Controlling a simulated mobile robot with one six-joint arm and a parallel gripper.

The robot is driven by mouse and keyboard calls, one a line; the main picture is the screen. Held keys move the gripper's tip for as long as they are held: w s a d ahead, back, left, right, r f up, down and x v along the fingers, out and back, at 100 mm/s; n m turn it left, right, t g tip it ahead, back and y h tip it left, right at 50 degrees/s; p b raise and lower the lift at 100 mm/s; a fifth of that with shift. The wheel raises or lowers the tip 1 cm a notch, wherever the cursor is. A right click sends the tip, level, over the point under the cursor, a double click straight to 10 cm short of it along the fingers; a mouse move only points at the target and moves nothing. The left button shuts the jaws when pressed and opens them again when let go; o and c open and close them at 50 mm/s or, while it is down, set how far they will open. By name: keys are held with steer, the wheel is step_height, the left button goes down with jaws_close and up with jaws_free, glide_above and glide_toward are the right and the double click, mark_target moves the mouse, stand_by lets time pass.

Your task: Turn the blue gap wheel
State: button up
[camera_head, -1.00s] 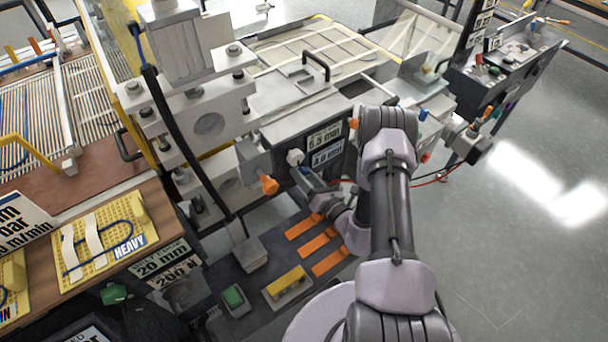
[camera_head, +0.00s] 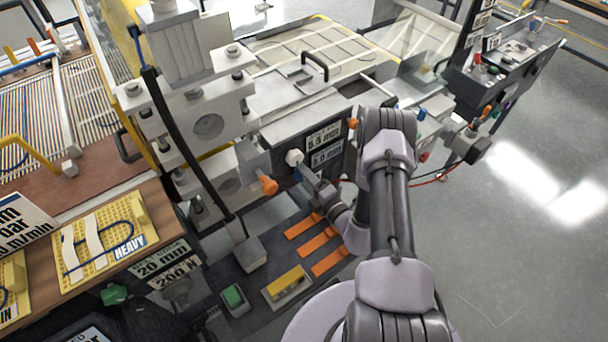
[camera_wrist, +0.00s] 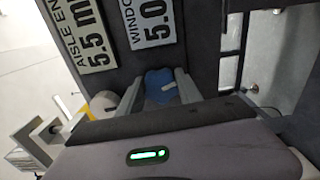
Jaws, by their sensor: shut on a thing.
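The blue gap wheel (camera_wrist: 158,84) shows between the two grey fingers of my gripper (camera_wrist: 160,90) in the wrist view. Two white signs sit above the wheel. The upper sign (camera_head: 323,136) reads about 5.5 mm, and the lower sign (camera_head: 326,156) reads 5.0 mm.
A white knob (camera_head: 294,157) is just above and left of my gripper. An orange-tipped handle (camera_head: 268,185) sticks out to the left. Open floor (camera_head: 540,240) is on the right.

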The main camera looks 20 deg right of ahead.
steer(key=shift+w+r+m, duration=0.1)
steer(key=shift+m, duration=1)
steer(key=o, duration=1.4)
steer(key=shift+c, duration=0.2)
